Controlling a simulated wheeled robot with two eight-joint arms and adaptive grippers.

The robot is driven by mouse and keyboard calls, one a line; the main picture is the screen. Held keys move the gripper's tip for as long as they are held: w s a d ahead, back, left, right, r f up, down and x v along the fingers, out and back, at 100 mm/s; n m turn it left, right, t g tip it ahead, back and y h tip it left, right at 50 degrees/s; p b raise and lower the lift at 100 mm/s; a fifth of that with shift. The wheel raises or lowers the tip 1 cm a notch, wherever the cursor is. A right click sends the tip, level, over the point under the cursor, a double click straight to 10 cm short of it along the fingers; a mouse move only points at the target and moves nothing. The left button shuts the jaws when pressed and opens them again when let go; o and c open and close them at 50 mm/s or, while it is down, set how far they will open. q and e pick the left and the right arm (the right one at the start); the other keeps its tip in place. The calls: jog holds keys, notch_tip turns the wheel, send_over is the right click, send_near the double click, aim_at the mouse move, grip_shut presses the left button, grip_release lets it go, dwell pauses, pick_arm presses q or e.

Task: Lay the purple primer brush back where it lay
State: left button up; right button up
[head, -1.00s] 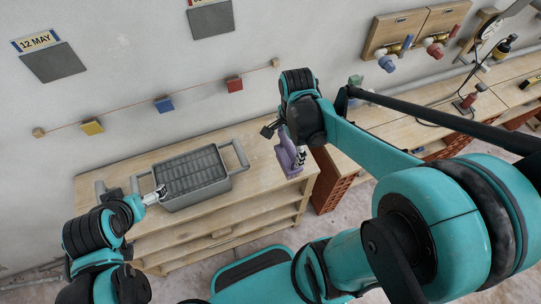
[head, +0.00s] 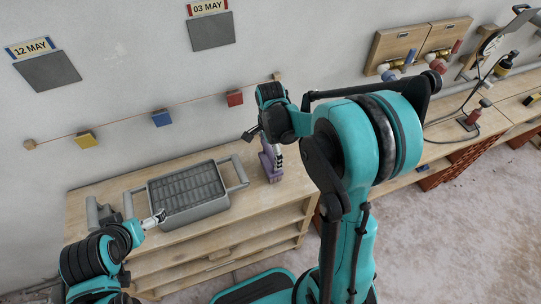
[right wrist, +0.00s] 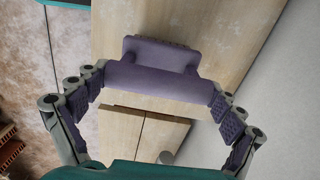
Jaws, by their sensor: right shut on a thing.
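The purple primer brush (head: 268,165) is at the right end of the wooden bench top in the head view. It also shows in the right wrist view (right wrist: 160,72), spanning the gap between the finger pads. My right gripper (head: 278,155) is shut on it. Whether the brush touches the bench top is hard to tell. My left gripper (head: 156,219) is low at the front left corner of the grey ridged tub (head: 210,209). Its fingers are too small to read.
The wooden bench (head: 240,229) has open shelves below. The tub's handle (head: 238,172) sticks up just left of the brush. A string with coloured blocks (head: 161,118) runs along the wall behind. Another bench (head: 440,150) stands to the right.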

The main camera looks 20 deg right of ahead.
jog(key=shift+f, duration=0.6)
jog(key=shift+c, duration=1.3)
jog(key=o, duration=1.3)
jog(key=shift+c, duration=0.2)
